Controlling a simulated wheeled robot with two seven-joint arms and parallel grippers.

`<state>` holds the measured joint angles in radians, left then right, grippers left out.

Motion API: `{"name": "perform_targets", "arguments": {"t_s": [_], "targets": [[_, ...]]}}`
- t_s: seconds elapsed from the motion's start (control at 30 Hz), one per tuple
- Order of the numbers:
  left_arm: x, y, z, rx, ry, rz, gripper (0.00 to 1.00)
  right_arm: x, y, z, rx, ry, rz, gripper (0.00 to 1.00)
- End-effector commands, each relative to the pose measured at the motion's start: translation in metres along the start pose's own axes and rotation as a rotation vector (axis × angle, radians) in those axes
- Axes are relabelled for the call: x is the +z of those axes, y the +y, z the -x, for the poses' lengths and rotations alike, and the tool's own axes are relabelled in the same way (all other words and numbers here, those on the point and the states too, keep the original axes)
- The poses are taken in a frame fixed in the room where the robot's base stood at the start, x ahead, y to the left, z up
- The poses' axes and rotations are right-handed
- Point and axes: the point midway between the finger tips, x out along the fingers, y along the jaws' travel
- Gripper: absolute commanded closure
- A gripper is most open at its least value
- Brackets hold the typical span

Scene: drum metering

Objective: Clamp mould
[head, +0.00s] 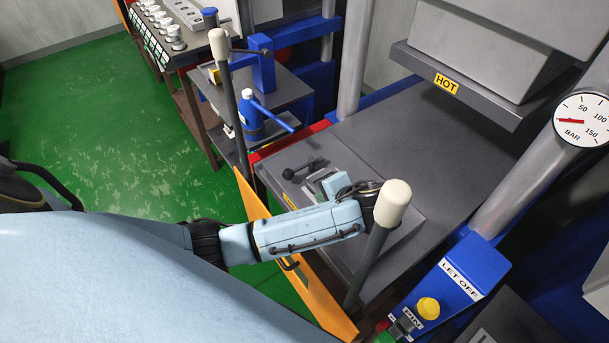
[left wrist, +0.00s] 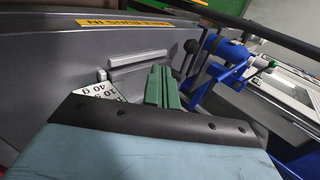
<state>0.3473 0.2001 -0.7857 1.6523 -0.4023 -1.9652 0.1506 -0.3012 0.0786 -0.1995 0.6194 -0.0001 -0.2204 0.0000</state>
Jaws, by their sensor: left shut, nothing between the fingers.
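A grey slab that looks like the mould (head: 408,226) lies on the press's lower plate (head: 400,130), with a small yellow label on its near edge. A dark lever with a ball end (head: 305,168) lies on top of it. My left gripper (head: 322,183) is over the slab, beside the lever, partly hidden by its own pale blue wrist. In the left wrist view its green fingers (left wrist: 160,85) are together with nothing between them. A grey surface with a yellow label (left wrist: 140,23) is close beyond them; contact cannot be told. My right gripper is not in view.
The upper block marked HOT (head: 446,84) hangs above the plate with an open gap. Two white-topped posts (head: 393,203) (head: 220,45) stand at the orange guard (head: 320,290). A blue LET OFF box (head: 450,280) is at right. A blue device (head: 250,115) stands on the side bench.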

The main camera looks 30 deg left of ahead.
Motion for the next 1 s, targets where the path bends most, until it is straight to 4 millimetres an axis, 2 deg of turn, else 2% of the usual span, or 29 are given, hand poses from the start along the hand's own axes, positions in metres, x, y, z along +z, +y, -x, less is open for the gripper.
{"name": "perform_targets", "arguments": {"t_s": [0.03, 0.1, 0.2, 0.63, 0.83, 1.0], "targets": [[-0.008, -0.012, 0.0, -0.054, -0.008, 0.002, 1.0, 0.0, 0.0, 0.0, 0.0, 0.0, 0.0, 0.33], [-0.014, -0.022, 0.0, -0.105, -0.016, 0.006, 1.0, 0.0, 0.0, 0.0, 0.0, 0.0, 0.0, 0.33], [-0.018, -0.03, 0.0, -0.142, -0.024, 0.01, 1.0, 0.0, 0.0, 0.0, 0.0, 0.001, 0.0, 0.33], [-0.018, -0.031, -0.005, -0.15, -0.026, 0.01, 1.0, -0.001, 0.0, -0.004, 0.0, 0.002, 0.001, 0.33], [-0.017, -0.033, -0.032, -0.152, -0.025, 0.011, 1.0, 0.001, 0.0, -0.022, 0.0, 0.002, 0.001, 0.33], [-0.015, -0.04, -0.062, -0.149, -0.03, 0.009, 1.0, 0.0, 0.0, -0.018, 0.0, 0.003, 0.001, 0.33]]}}
